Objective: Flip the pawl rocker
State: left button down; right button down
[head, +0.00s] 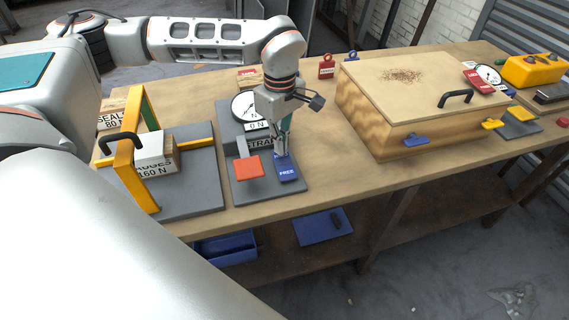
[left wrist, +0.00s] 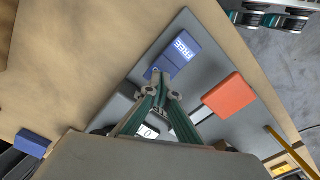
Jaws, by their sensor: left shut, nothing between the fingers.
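The pawl rocker shows a blue paddle marked FREE (head: 287,168) at the front of a grey base plate (head: 262,193). The paddle also shows in the left wrist view (left wrist: 178,54). An orange-red paddle (head: 248,167) stands to its left in the head view and shows in the left wrist view (left wrist: 230,96). My left gripper (head: 281,152) points down at the rear edge of the blue paddle. Its fingertips (left wrist: 160,76) are together with nothing between them, at or just above that paddle; contact is unclear.
A round dial (head: 247,107) stands behind the rocker. A yellow frame (head: 136,150) with a white labelled block (head: 154,152) is at left. A large wooden box (head: 400,125) is at right. Bare table lies between plate and box. A blue tray (head: 225,249) is below.

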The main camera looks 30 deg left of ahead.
pick_arm(q)
jog(key=shift+f, duration=0.65)
dwell(0.4)
notch_tip(320, 180, up, 2)
jog(key=shift+r+p, duration=0.15)
jog(key=shift+p, duration=0.65)
jog(key=shift+r+p, duration=1.15)
jog(key=shift+r, duration=0.1)
notch_tip(320, 180, up, 2)
jog(key=shift+r+p, duration=0.1)
jog(key=shift+p, duration=0.95)
jog(key=shift+r, duration=0.1)
